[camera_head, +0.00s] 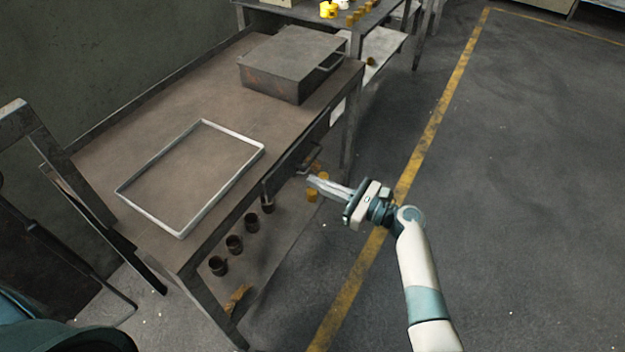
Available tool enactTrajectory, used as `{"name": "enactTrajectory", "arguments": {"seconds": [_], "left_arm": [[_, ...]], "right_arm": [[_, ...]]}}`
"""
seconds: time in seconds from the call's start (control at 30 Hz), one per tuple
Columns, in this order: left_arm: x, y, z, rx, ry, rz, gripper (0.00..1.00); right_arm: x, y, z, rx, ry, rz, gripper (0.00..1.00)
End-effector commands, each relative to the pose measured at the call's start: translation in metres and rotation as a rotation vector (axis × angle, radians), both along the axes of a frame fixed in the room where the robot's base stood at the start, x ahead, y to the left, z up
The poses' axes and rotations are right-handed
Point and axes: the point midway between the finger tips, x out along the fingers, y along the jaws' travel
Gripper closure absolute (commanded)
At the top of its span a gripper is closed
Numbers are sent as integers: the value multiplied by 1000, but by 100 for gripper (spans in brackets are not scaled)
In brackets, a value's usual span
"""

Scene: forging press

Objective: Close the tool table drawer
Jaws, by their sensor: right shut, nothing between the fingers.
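The tool table (110,160) is a worn brown-grey metal table running from lower left to upper centre. Its dark drawer (284,168) shows under the front edge of the top, right of the tray. The drawer front seems to stand out a little from the edge; how far it is open is hard to tell. A handle on it is partly visible. My right gripper (311,180) points left at the drawer front, just in front of it, with its fingers together and nothing between them. I cannot tell whether the fingertips touch the drawer. My left gripper is not in view.
A metal-rimmed tray (152,217) and a closed metal box (290,66) sit on the tabletop. Several dark cups (252,222) stand on the lower shelf. Another table (340,20) stands behind. The floor (510,200) at right is clear, with a yellow line.

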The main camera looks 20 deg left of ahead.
Motion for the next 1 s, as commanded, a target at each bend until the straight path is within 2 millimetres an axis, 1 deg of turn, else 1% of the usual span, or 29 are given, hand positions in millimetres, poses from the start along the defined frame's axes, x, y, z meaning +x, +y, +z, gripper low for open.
{"name": "enactTrajectory", "arguments": {"seconds": [0.03,0.17,0.33,0.5,0.67,0.83,1.0], "left_arm": [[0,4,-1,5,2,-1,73],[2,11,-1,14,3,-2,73],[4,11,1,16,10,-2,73],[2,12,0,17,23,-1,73],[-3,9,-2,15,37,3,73],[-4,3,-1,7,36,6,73],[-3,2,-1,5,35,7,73]], "right_arm": [[-1,-7,-1,-2,0,-2,100],[-5,-24,-1,-2,-1,-2,100],[-12,-49,-2,-2,-1,-2,100],[-17,-66,-1,-1,0,-1,100],[-19,-72,0,-1,-1,-2,100],[-19,-72,0,-1,0,-1,100],[-19,-72,0,-1,0,-1,100]]}}
